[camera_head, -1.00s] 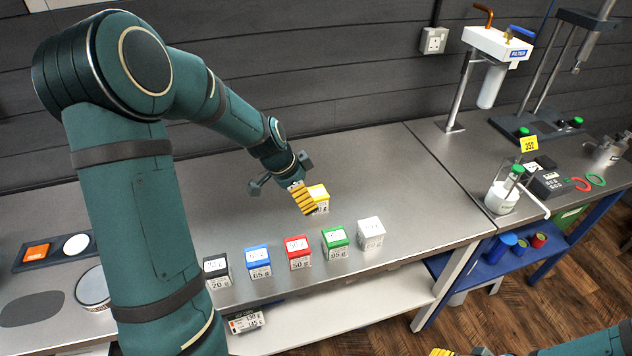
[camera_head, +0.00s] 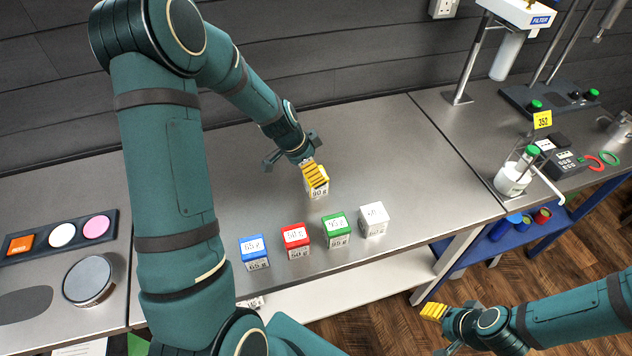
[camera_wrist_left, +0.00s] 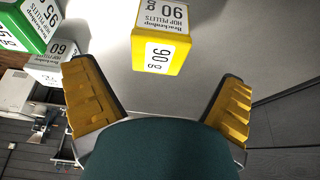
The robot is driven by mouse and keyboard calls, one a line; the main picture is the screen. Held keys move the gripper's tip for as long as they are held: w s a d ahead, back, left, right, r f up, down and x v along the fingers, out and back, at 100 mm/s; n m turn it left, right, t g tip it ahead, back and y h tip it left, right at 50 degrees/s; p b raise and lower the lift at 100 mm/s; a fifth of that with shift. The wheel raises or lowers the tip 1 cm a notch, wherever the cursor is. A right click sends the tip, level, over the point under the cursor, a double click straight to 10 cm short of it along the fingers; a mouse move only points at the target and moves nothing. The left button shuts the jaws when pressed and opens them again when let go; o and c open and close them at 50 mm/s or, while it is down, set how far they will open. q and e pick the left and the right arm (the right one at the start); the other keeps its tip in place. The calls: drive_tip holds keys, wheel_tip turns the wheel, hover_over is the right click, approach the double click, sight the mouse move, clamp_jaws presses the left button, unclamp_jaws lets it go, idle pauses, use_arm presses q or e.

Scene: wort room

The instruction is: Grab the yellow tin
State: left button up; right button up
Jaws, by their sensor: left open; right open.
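The yellow tin (camera_head: 318,188) marked 90 g stands on the steel bench, behind the row of other tins. In the left wrist view the yellow tin (camera_wrist_left: 162,38) is ahead of the open fingers, near the top edge, and apart from them. My left gripper (camera_head: 316,172) is at the tin in the head view, its yellow finger covering part of the tin's top. It also shows in the left wrist view (camera_wrist_left: 160,95), open and empty between its pads. My right gripper (camera_head: 437,330) is over the floor at the lower right, open and far from the tin.
A blue tin (camera_head: 254,252), a red tin (camera_head: 297,241), a green tin (camera_head: 337,230) and a white tin (camera_head: 373,219) stand in a row in front. A round scale (camera_head: 88,280) is at the left. The bench behind the yellow tin is clear.

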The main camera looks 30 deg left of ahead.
use_arm(q)
drive_tip(key=shift+s+x, duration=0.1)
drive_tip(key=shift+x, duration=1.45)
drive_tip(key=shift+s+x, duration=0.15)
drive_tip(key=shift+x, duration=1.4)
drive_tip(key=shift+f, duration=0.1)
drive_tip(key=c, duration=1.3)
